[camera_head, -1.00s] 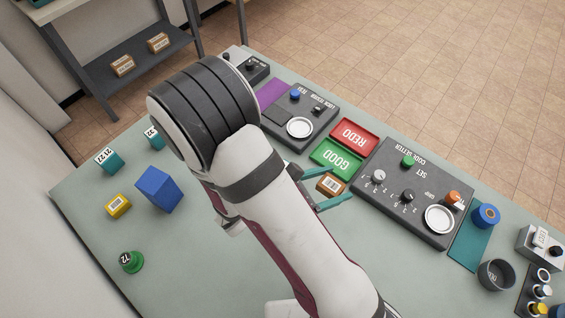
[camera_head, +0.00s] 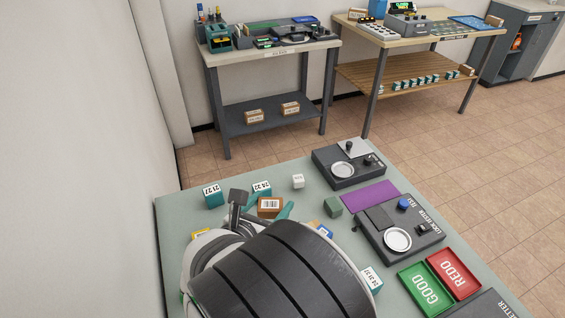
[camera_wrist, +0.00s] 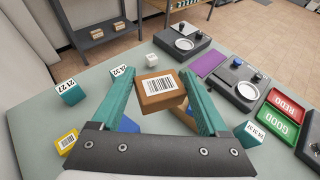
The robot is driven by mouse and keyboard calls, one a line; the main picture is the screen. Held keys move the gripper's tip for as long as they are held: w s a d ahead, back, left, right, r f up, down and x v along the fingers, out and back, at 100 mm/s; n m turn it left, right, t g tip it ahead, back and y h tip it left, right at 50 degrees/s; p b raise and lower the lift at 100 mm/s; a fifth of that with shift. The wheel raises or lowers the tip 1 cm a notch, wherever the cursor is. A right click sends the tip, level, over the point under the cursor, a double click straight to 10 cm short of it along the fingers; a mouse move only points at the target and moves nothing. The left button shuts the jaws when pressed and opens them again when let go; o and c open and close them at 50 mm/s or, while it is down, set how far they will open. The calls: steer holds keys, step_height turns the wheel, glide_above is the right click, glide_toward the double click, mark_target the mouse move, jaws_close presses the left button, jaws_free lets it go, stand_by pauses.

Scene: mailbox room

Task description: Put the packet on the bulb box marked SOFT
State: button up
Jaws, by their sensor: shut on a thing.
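A brown packet (camera_wrist: 158,101) with a white barcode label is held between the teal fingers of my gripper (camera_wrist: 159,78) in the wrist view. The packet (camera_head: 270,212) also shows in the head view, above the left part of the table, with my arm partly in front. No box reads SOFT legibly in these frames. A small white box (camera_head: 298,181) with tiny unreadable print stands beyond the packet; it also shows in the wrist view (camera_wrist: 152,60). Teal-and-white boxes marked with numbers stand at left (camera_head: 213,199) and behind the packet (camera_head: 262,190).
A yellow labelled box (camera_wrist: 67,140) lies near the left edge. A dark green block (camera_head: 333,207), a purple mat (camera_head: 370,196), testers (camera_head: 345,168) and the GOOD (camera_head: 424,290) and REDO (camera_head: 453,275) trays lie to the right. The wall borders the table's left side.

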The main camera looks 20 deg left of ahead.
steer(key=a+f, duration=0.1)
steer(key=a, duration=0.1)
steer(key=s+a+f, duration=0.1)
steer(key=a, duration=0.1)
steer(key=a+f, duration=0.2)
steer(key=shift+s+a, duration=0.1)
steer(key=shift+s, duration=0.3)
steer(key=shift+s+a+f, duration=0.1)
steer(key=shift+a+f, duration=0.05)
steer(key=shift+f, duration=0.95)
steer(key=shift+a+f, duration=0.1)
steer(key=shift+f, duration=0.95)
steer(key=shift+f, duration=0.1)
